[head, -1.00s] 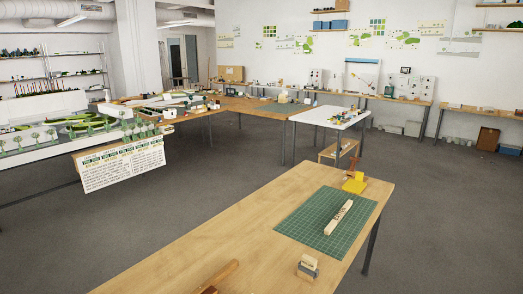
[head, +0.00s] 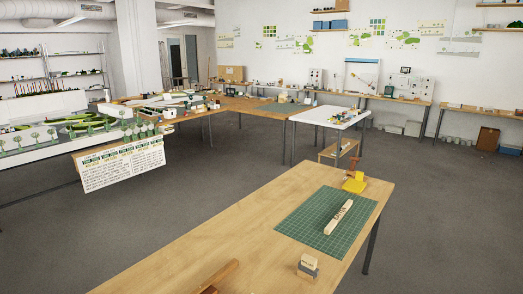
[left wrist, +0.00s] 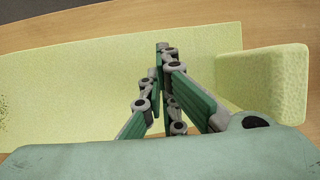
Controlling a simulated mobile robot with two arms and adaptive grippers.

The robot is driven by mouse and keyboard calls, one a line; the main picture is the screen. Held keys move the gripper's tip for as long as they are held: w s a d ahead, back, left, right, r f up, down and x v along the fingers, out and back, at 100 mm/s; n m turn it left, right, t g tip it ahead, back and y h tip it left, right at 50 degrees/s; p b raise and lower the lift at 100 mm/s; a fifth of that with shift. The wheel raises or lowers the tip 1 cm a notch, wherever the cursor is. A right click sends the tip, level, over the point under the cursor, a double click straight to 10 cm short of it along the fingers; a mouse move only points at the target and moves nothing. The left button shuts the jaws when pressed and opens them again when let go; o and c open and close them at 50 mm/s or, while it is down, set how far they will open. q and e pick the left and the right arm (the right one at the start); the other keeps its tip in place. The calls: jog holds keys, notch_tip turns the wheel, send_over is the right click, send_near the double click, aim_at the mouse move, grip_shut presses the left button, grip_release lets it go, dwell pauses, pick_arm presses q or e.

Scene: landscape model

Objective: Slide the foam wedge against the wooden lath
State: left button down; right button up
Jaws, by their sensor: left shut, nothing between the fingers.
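My left gripper (left wrist: 162,48) is shut and empty in the left wrist view. It is over a flat pale yellow-green piece with dark specks at its left end (left wrist: 60,80). A raised yellow-green block with a porous, foam-like surface (left wrist: 275,75) stands to the right of the fingers, apart from the fingertips. I cannot tell which of these is the foam wedge, or whether they are joined. In the head view a pale wooden bar with dark lettering (head: 339,217), possibly the lath, lies on a green cutting mat (head: 300,224). Neither gripper shows in the head view.
The near wooden table (head: 225,245) has a yellow object (head: 354,184) at its far corner, a small wood-and-grey block (head: 308,265) in front of the mat and a brown wooden piece (head: 222,274) near its front edge. Bare tabletop lies left of the mat.

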pick_arm(q)
jog(key=shift+w+a+b, duration=0.2)
jog(key=shift+w+a, duration=0.5)
jog(key=shift+a, duration=0.2)
jog(key=shift+w+a+b, duration=0.2)
jog(key=shift+w+a, duration=0.5)
jog(key=shift+a, duration=0.15)
jog(key=shift+w+a+b, duration=0.5)
jog(key=shift+w+a, duration=0.3)
jog(key=shift+a, duration=0.2)
jog(key=shift+w+a+b, duration=0.45)
jog(key=shift+w+a, duration=0.3)
jog(key=shift+a, duration=0.25)
jog(key=shift+s+d+r+p, duration=0.15)
jog(key=shift+s+d+p, duration=0.1)
jog(key=shift+p, duration=0.35)
jog(key=shift+s+d+p, duration=0.1)
jog(key=shift+d+p, duration=0.1)
jog(key=shift+p, duration=0.15)
